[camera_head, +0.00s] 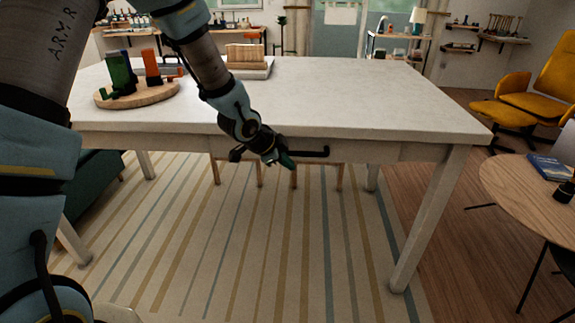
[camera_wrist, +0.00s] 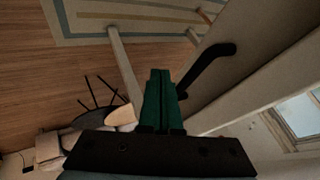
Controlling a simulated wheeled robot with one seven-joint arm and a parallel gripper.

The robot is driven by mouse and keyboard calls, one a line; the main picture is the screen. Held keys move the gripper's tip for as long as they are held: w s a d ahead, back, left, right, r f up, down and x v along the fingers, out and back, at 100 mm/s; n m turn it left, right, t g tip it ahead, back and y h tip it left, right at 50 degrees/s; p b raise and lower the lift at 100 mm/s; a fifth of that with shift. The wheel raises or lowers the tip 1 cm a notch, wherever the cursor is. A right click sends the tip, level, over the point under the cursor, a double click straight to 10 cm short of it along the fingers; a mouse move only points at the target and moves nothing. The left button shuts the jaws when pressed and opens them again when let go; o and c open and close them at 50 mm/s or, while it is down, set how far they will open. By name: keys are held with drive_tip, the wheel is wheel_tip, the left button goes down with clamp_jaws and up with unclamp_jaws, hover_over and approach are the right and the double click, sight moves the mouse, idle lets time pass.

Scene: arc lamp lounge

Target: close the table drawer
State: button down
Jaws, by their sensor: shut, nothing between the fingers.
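The white table (camera_head: 350,90) stands in front of me, with its drawer front (camera_head: 365,152) under the tabletop's near edge. A black bar handle (camera_head: 310,153) is on the drawer front. It also shows in the wrist view (camera_wrist: 208,66), running just right of my fingertips. My gripper (camera_head: 287,161) is at the drawer front, by the left end of the handle. Its green fingers (camera_wrist: 161,72) are shut together and hold nothing. I cannot tell whether they touch the drawer or handle, nor how far out the drawer sits. My wrist hides part of the drawer front's left side.
On the tabletop are a round wooden board (camera_head: 137,97) with coloured blocks and a wooden rack (camera_head: 246,57). A round wooden table (camera_head: 525,190) and a yellow armchair (camera_head: 545,70) stand at right. The striped rug (camera_head: 250,260) before the table is clear.

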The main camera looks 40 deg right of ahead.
drive_tip(key=v, duration=0.9)
drive_tip(key=w+a+r+n+t+y+p, duration=0.1)
drive_tip(key=w+a+n+y, duration=0.3)
drive_tip(key=a, duration=0.6)
drive_tip(key=w+a+n+t+y, duration=0.1)
drive_tip(key=w+a+n, duration=0.2)
drive_tip(key=a+n, duration=0.55)
drive_tip(key=s+a+r+n+g+y, duration=0.1)
drive_tip(key=s+a+n, duration=0.2)
drive_tip(key=a, duration=0.7)
drive_tip(key=s+a+r+n+g+y, duration=0.1)
drive_tip(key=s+a+r+n, duration=0.1)
drive_tip(key=s+a+n, duration=0.2)
drive_tip(key=a+n, duration=0.3)
drive_tip(key=a, duration=0.4)
drive_tip(key=shift+s+y, duration=0.15)
drive_tip(key=shift+y, duration=0.15)
drive_tip(key=shift+a+n, duration=0.1)
drive_tip(key=shift+n, duration=0.15)
